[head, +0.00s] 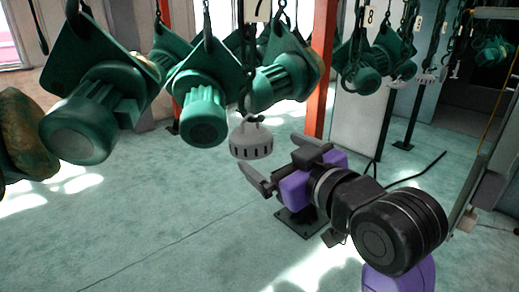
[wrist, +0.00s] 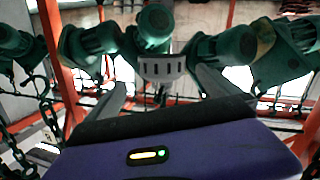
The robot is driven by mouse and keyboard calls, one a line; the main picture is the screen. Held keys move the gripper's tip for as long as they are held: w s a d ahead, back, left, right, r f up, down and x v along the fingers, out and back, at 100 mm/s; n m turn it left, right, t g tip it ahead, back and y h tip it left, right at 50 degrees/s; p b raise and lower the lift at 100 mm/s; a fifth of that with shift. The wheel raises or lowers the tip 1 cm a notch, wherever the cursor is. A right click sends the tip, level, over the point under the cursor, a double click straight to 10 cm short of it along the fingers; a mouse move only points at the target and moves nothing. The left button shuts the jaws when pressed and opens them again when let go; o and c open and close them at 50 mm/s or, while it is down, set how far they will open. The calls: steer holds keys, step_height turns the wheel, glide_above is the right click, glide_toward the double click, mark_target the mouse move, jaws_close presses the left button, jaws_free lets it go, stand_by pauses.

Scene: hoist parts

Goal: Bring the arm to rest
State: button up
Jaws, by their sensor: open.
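My gripper (head: 268,156) is at the centre of the head view, fingers spread and empty, pointing up and left. A grey slotted cap-like part (head: 250,141) hangs just beyond the fingertips, on a dark hook and chain. In the wrist view my gripper (wrist: 160,92) shows its two fingers apart, with the grey slotted part (wrist: 162,68) seen between them and farther off. I see no contact between them, though the exact gap is hard to tell.
Several green motor-like hoist parts (head: 204,116) hang from chains on the left and centre, close to the gripper. More hang at the back right (head: 362,80). An orange post (head: 321,70) stands behind. The pale green floor (head: 150,220) is open at lower left.

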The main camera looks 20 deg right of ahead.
steer(key=shift+s, duration=0.2)
step_height(320, 180, up, 6)
steer(key=d+f+m+t, duration=0.1)
steer(key=t, duration=0.2)
steer(key=s+a+f+m+g+h, duration=0.1)
steer(key=s+f+g, duration=0.1)
steer(key=s+f, duration=1.4)
steer(key=s+f+m+g, duration=0.2)
steer(key=s+f, duration=1.5)
steer(key=s, duration=0.5)
steer(key=shift+s+a+g+h, duration=0.3)
steer(key=shift+a+g+h, duration=0.05)
steer(key=shift+g+h, duration=0.05)
steer(key=shift+c, duration=0.2)
